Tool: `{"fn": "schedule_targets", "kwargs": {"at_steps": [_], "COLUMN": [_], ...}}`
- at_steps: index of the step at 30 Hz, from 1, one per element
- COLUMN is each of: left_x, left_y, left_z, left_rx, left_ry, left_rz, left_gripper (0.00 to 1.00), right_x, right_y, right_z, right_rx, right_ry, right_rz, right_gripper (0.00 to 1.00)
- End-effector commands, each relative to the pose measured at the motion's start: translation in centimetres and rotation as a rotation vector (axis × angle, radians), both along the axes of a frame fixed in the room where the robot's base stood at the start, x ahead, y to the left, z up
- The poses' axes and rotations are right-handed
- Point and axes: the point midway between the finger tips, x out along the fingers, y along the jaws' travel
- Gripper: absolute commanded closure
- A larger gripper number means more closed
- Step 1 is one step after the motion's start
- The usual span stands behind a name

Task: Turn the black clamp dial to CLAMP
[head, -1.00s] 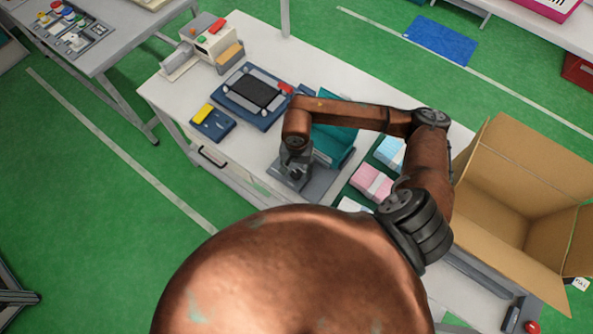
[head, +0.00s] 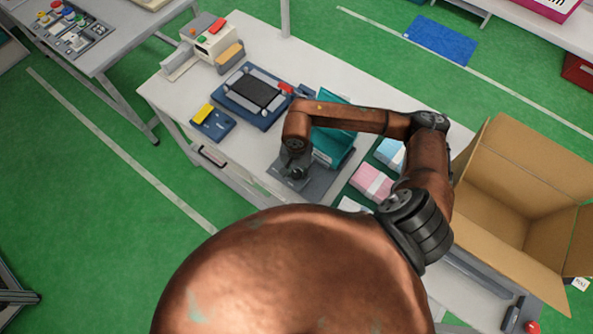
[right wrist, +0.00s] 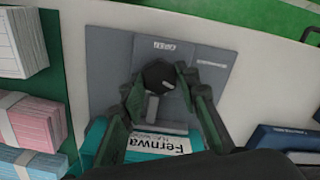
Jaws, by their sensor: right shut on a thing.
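The black clamp dial (right wrist: 157,73) sits on a grey panel (right wrist: 105,50) in the right wrist view. My right gripper (right wrist: 160,82) is shut on the dial, with one finger on each side of it. Small white labels on the panel are too blurred to read, so I cannot tell which setting the dial points at. In the head view my right gripper (head: 293,172) reaches down onto the grey fixture (head: 317,187) and largely hides the dial. My left gripper is not in view.
A teal holder (head: 335,145) stands right behind the gripper. Pink packs (head: 372,181) lie to its right, beside an open cardboard box (head: 520,190). A blue unit with a yellow block (head: 203,112) and a blue-framed tray (head: 232,98) stand to the left.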

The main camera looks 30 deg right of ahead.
Motion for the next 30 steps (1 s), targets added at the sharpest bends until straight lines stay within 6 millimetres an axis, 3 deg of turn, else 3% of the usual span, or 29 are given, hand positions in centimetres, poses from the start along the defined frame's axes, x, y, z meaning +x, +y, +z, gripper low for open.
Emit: {"fn": "schedule_targets", "kwargs": {"at_steps": [14,30], "left_x": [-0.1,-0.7], "left_y": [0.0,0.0], "left_z": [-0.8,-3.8], "left_rx": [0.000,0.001], "left_ry": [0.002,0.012], "left_rz": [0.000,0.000], "left_gripper": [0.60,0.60], "right_x": [0.1,0.1], "right_y": [-0.1,-0.1], "right_z": [-0.1,-0.2], "right_rx": [-0.001,-0.002], "right_ry": [-0.001,-0.001], "right_rz": [-0.088,-0.555], "right_gripper": [0.95,0.95]}}
